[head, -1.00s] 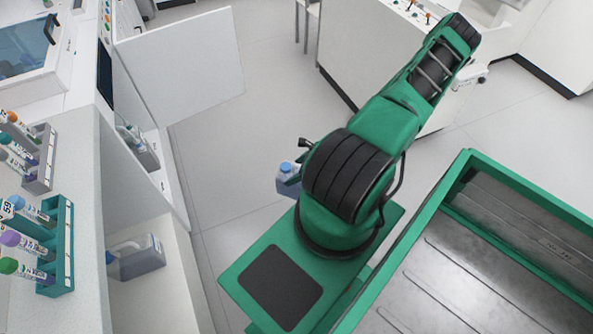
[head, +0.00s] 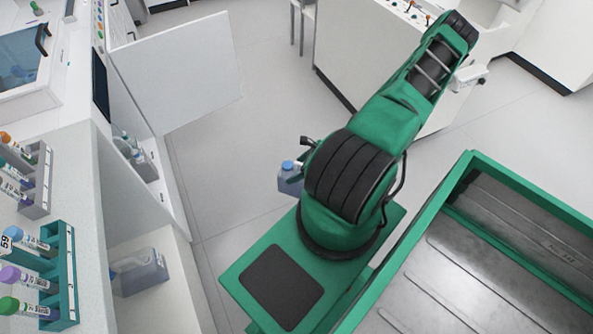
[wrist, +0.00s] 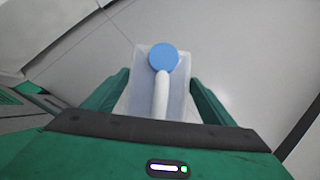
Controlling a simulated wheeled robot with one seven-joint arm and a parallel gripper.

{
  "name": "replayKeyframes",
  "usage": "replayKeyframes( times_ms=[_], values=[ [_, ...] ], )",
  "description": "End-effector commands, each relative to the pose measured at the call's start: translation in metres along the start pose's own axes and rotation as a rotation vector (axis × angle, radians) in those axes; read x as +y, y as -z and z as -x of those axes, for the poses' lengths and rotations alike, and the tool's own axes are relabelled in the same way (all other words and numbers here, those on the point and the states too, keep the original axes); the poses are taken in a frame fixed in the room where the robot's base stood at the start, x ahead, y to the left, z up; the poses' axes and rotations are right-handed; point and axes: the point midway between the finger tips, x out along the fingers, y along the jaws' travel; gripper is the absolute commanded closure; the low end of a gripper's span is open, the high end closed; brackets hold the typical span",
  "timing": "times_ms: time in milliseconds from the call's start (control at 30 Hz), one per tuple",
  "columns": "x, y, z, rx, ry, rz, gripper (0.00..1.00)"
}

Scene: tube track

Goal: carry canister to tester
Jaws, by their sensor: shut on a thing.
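The canister (head: 289,181), translucent blue-grey with a blue cap, shows beside my arm in the head view, partly hidden behind it. In the wrist view the canister (wrist: 146,107) lies between the fingers of my gripper (wrist: 160,98), its blue cap and pale handle facing the camera. My gripper is shut on it and holds it over open floor. In the head view my gripper is mostly hidden behind my arm. I cannot make out for certain which machine is the tester.
A similar canister (head: 139,272) stands on a low shelf at left. An open white door (head: 180,68) juts from the cabinet. Tube racks (head: 64,278) stand on the counter. A white bench (head: 350,50) stands at the back. Floor between is clear.

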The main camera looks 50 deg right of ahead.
Motion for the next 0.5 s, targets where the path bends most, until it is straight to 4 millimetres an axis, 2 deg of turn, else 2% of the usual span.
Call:
replayKeyframes(
  times_ms=[500],
  values=[
    [-0.02, -0.06, -0.073, 0.0, -0.105, 0.15, 0.76]
  ],
)
